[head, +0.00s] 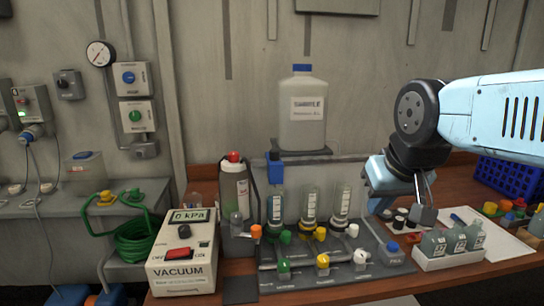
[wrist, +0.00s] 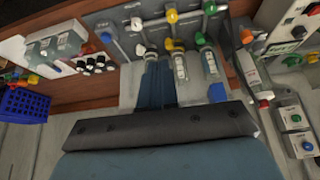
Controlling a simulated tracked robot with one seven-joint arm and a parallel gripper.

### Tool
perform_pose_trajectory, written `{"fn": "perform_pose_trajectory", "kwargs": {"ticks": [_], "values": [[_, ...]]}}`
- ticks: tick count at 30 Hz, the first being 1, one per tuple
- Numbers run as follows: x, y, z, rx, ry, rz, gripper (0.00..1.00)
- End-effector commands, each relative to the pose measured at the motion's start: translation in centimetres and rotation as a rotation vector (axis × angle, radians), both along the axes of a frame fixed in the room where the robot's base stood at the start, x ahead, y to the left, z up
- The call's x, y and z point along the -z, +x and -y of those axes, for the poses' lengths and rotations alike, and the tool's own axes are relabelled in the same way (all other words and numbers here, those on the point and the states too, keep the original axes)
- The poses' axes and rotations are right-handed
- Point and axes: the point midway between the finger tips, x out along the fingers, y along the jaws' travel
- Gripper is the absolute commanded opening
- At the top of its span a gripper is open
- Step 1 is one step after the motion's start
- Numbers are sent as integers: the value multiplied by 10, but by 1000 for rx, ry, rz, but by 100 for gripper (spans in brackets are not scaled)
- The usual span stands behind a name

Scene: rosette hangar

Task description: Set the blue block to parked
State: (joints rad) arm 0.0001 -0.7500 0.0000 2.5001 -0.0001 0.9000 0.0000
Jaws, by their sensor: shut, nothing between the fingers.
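A blue block (head: 275,168) sits at the upper left of the rack panel, just above the left glass tube. In the wrist view the blue block (wrist: 217,92) lies to the right of my fingers, apart from them. My gripper (head: 424,214) is shut and empty, pointing down to the right of the rack, above the small black-capped vials. In the wrist view the closed fingers of my gripper (wrist: 160,80) reach toward the rack. No marking that says parked is readable in either view.
The rack has several tubes and coloured valve knobs (head: 323,260). A white sample bottle (head: 302,110) stands above it. Left are a vacuum unit (head: 184,264) and a red-capped bottle (head: 235,190). Right are a bottle tray (head: 448,259) and a blue crate (head: 508,178).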

Motion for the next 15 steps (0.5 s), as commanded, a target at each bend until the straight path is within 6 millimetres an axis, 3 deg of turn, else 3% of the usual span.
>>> {"fn": "perform_pose_trajectory", "kwargs": {"ticks": [5, 8, 11, 15], "values": [[0, 0, 0, 0, 0, 0, 1], [-3, 2, -1, -6, -1, -1, 11], [-11, 13, -4, -31, -6, -10, 20], [-34, 44, -13, -113, -24, -31, 34]]}}
